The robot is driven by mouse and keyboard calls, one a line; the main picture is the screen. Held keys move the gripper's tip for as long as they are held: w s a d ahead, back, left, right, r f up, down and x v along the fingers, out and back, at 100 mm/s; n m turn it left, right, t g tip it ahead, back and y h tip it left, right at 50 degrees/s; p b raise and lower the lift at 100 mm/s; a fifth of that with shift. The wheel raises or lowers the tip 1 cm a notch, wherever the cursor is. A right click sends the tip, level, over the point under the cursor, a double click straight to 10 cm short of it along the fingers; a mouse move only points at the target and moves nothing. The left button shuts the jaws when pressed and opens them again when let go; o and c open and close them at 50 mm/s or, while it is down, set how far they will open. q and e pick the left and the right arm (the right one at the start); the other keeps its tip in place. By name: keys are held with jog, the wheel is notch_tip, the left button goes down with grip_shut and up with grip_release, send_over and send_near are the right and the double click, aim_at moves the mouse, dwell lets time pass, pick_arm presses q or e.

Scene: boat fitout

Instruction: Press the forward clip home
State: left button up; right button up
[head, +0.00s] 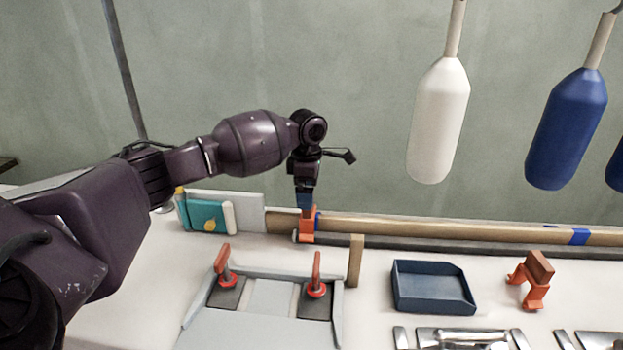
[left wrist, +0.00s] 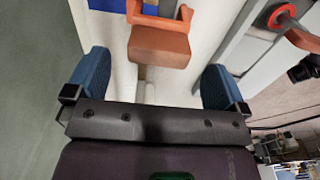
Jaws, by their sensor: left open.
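An orange clip (head: 308,228) is at the left end of the long wooden pole (head: 420,229) at the back of the bench. In the left wrist view the clip's brown block (left wrist: 158,46) and orange arms show just ahead of my fingers. My left gripper (head: 305,202) points down directly above this clip. Its blue fingers are apart and empty, and it also shows in the left wrist view (left wrist: 155,84). I cannot tell whether the clip is fully seated. A second orange clip (head: 530,284) with a brown block stands loose on the bench at right. My right gripper is not in view.
A hatch panel (head: 262,298) with two red-handled latches lies in front. A wooden post (head: 355,260) stands right of the clip, and a dark blue tray (head: 433,288) beyond it. A white fender (head: 439,120) and blue fender (head: 567,130) hang at right.

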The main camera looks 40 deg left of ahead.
aim_at(308, 216)
pick_arm(q)
notch_tip(308, 216, down, 5)
jog(key=shift+r+b, duration=0.15)
jog(key=shift+b, duration=0.4)
jog(key=shift+f+b, duration=0.3)
jog(key=shift+f, duration=0.5)
jog(key=shift+c, duration=0.8)
jog(key=c, duration=1)
jog(key=shift+f, duration=0.95)
